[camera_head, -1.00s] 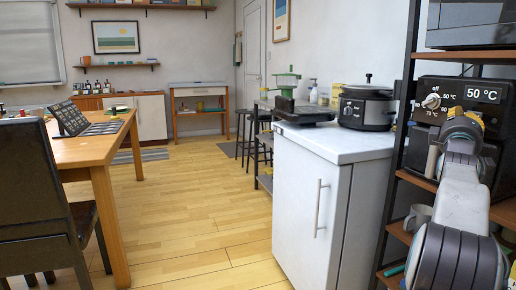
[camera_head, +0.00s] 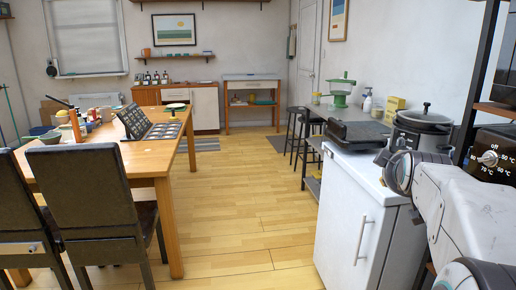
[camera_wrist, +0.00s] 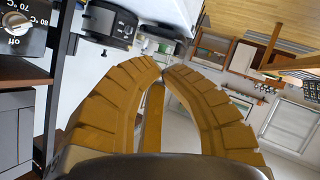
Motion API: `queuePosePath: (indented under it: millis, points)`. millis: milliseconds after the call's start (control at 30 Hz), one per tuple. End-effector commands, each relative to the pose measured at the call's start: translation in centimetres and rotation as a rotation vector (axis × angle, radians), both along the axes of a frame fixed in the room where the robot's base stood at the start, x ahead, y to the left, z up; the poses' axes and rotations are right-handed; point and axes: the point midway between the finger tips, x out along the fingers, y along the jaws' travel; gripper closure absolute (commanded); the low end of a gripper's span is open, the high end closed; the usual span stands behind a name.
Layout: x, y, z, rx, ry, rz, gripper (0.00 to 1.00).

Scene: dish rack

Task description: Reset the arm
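In the head view my white and grey arm comes in at the lower right, beside the white cabinet; the gripper's fingers cannot be made out there. The wrist view is turned on its side, with the room behind the fingers.
A white cabinet (camera_head: 345,215) carries a dark slow cooker (camera_head: 422,130) and a black grill (camera_head: 366,137). A shelf unit with a dial appliance (camera_head: 491,155) stands at the right edge. A wooden table (camera_head: 150,160) with chairs is on the left. The floor (camera_head: 235,200) between is clear.

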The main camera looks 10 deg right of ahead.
Motion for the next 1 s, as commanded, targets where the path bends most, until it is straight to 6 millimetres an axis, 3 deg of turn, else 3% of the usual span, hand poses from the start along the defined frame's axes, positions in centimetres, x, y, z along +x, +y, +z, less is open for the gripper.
queuePosePath:
  millis: [33, 200, 367, 500, 633, 800, 1000]
  points:
    - [-0.6, 2.7, 1.7, 0.051, 0.025, 0.025, 1.00]
    - [-3.6, 10.1, 1.7, 0.227, 0.136, 0.074, 1.00]
    - [-8.0, 16.3, 1.6, 0.368, 0.260, 0.100, 1.00]
    - [-12.7, 20.6, 1.6, 0.468, 0.378, 0.105, 1.00]
    - [-17.0, 23.5, 1.5, 0.534, 0.481, 0.098, 1.00]
    - [-21.5, 25.6, 1.4, 0.585, 0.586, 0.079, 1.00]
    - [-24.4, 26.6, 1.1, 0.611, 0.652, 0.062, 1.00]
